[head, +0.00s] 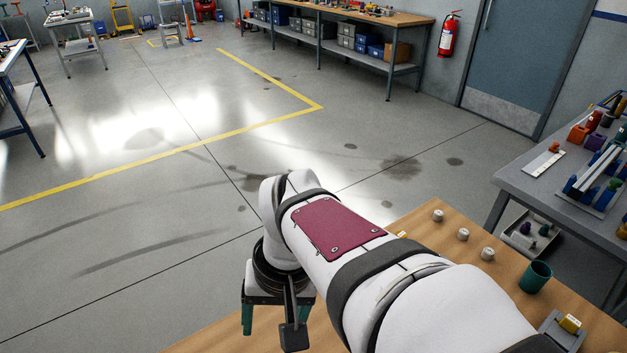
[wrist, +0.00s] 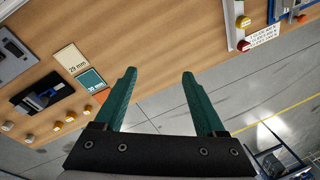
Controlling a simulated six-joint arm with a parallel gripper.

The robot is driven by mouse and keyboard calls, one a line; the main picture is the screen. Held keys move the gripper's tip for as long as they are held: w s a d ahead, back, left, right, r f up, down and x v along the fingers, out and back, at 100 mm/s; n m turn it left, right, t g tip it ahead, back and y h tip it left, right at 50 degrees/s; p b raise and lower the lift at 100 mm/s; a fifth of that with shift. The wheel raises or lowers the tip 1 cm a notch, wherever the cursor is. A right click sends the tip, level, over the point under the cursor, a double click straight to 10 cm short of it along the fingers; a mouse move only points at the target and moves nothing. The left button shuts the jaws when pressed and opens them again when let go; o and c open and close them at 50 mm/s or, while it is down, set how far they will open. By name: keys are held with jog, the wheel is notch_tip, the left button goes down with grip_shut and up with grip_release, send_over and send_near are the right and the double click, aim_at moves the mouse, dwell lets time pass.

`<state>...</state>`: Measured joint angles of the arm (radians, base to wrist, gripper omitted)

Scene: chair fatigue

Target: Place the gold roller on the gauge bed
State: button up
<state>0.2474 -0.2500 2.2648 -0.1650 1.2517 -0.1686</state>
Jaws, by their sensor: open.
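My gripper (wrist: 159,72) is open and empty in the wrist view, its two green fingers wide apart over the wooden table. I cannot tell which is the gold roller. In the head view a yellow block (head: 570,323) sits on a grey holder (head: 551,326). I cannot tell whether that is the gauge bed.
Three silvery knobs (head: 463,234) and a green cup (head: 536,277) stand on the wooden table. A "29 mm" card (wrist: 71,60), a teal card (wrist: 92,82) and a black-and-blue device (wrist: 40,97) lie left of the fingers. A white panel (wrist: 234,20) is at the right.

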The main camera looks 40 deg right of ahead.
jog(key=w+d+f+t+h, duration=0.1)
jog(key=w+d, duration=0.3)
jog(key=d, duration=0.3)
jog(key=w+d+f+m, duration=0.1)
jog(key=w+d, duration=0.3)
jog(key=d, duration=0.4)
jog(key=w+d+f+t+h, duration=0.1)
jog(key=w+d, duration=0.3)
jog(key=d, duration=0.3)
jog(key=s+d+f+h, duration=0.1)
jog(key=d+f, duration=0.3)
jog(key=d, duration=0.7)
jog(key=s+d+f+h, duration=0.1)
jog(key=s+d+f, duration=0.15)
jog(key=d, duration=0.85)
jog(key=shift+t, duration=0.3)
jog(key=x, duration=1.5)
jog(key=shift+w+d+f, duration=0.1)
jog(key=shift+w+f, duration=0.1)
jog(key=shift+w, duration=0.2)
grip_shut()
